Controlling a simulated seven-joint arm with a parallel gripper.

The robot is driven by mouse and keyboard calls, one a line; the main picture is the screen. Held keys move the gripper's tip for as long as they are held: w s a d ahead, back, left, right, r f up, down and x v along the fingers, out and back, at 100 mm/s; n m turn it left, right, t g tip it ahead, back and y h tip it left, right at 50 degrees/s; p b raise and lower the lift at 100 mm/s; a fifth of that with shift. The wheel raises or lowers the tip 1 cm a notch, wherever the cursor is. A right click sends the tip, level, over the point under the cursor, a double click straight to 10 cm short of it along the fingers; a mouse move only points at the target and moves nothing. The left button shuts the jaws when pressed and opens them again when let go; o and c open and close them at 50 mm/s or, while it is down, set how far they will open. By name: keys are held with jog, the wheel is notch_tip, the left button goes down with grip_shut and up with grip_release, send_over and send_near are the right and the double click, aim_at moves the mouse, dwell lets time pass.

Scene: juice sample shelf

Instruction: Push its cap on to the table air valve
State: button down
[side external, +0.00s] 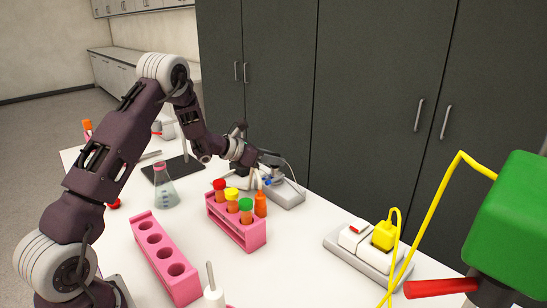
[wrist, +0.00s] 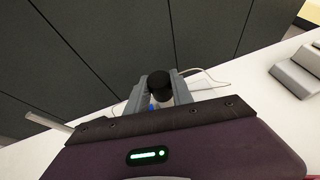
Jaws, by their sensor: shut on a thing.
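My gripper (wrist: 160,92) is at the back edge of the white table. In the wrist view its grey fingers are closed on a small black round piece, which looks like the cap (wrist: 158,82). A small blue part (wrist: 152,107), perhaps of the air valve, shows just below the fingers; the rest of the valve is hidden. In the side view my gripper (side external: 268,168) is small, above a blue spot (side external: 267,182) beside a grey device. I cannot tell whether the cap touches the valve.
A pink rack (side external: 237,231) with several capped orange and red tubes stands in front of my gripper. An empty pink rack (side external: 165,262), a flask (side external: 165,190) and a power strip (side external: 352,250) with a yellow plug stand around. Dark cabinets (side external: 380,100) rise behind the table.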

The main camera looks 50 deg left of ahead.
jog(key=c, duration=1)
grip_release()
jog(key=shift+c, duration=0.2)
